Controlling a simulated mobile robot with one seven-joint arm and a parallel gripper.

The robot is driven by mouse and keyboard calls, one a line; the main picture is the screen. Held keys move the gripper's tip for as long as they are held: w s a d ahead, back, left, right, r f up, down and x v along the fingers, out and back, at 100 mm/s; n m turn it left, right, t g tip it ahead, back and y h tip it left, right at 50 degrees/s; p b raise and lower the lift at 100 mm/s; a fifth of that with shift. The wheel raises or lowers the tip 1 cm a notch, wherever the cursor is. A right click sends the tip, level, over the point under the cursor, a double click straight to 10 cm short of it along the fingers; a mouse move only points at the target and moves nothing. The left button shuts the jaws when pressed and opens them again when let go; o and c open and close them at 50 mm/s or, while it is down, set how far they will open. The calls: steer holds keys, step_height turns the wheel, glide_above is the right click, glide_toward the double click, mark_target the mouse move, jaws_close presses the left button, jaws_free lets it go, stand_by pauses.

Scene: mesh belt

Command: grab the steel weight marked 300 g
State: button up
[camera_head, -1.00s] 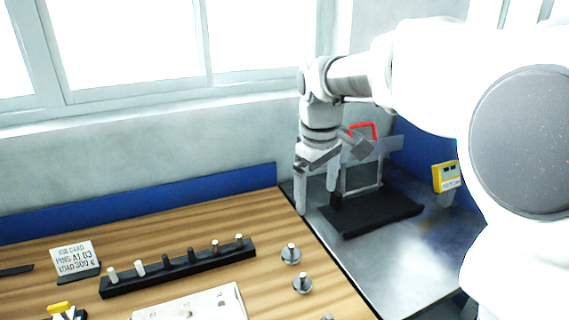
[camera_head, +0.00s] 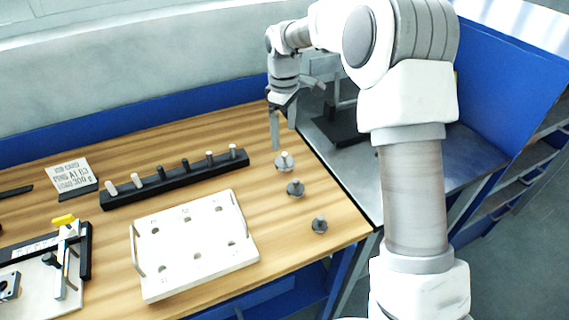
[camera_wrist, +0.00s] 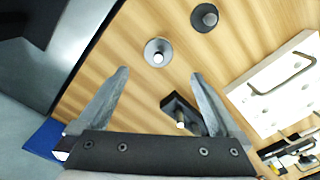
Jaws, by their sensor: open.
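Three small round weights with upright knobs stand in a row near the right end of the wooden table: the far one (camera_head: 284,162), the middle one (camera_head: 295,188) and the near one (camera_head: 319,226). Their markings are too small to read, so I cannot tell which is 300 g. My gripper (camera_head: 283,136) points down, open and empty, just behind the far weight. In the wrist view, the far weight (camera_wrist: 158,52) lies just beyond the gap between my open fingertips (camera_wrist: 160,74). The middle weight (camera_wrist: 204,17) is farther off; the near one is out of that view.
A black rack (camera_head: 175,178) of several pegs and a pale plate with holes and handles (camera_head: 195,277) lie left of the weights. A card (camera_head: 68,176) reads "LOAD 300 g". A metal surface with a dark-based stand (camera_head: 342,131) adjoins on the right.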

mark_target(285, 154)
step_height(285, 154, down, 9)
steer(key=shift+w+d+f, duration=0.1)
steer(key=shift+f, duration=0.05)
stand_by(0.4)
steer(key=shift+c, duration=0.2)
jaws_close()
